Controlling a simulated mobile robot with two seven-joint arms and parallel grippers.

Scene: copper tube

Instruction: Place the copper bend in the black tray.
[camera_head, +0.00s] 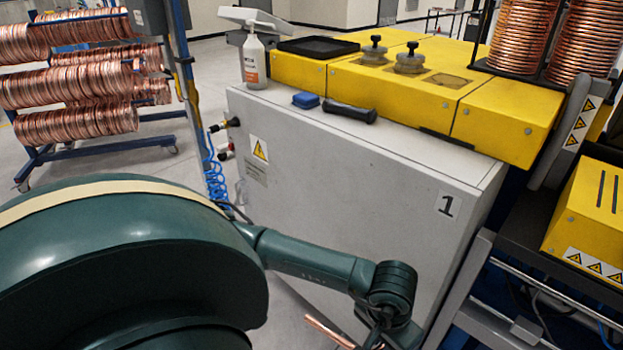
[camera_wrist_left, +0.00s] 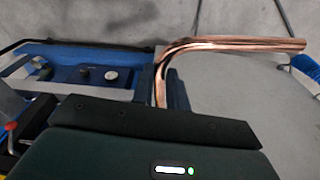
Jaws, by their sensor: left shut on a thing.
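The copper bend (camera_wrist_left: 235,44) is a shiny bent tube in the left wrist view, with its long leg reaching to the right. My left gripper (camera_wrist_left: 161,90) is shut on its shorter leg, one finger on each side. In the head view, only an end of the copper bend (camera_head: 328,332) shows at the bottom edge, beside my left wrist; the gripper is mostly cut off there. The black tray (camera_head: 318,46) lies flat on top of the yellow machine, far above and behind the bend in the picture. It looks empty. My right gripper is not in view.
A grey cabinet (camera_head: 330,180) stands between my left arm and the tray. Knobs (camera_head: 410,60) stand right of the tray. Copper coils (camera_head: 75,85) hang at left.

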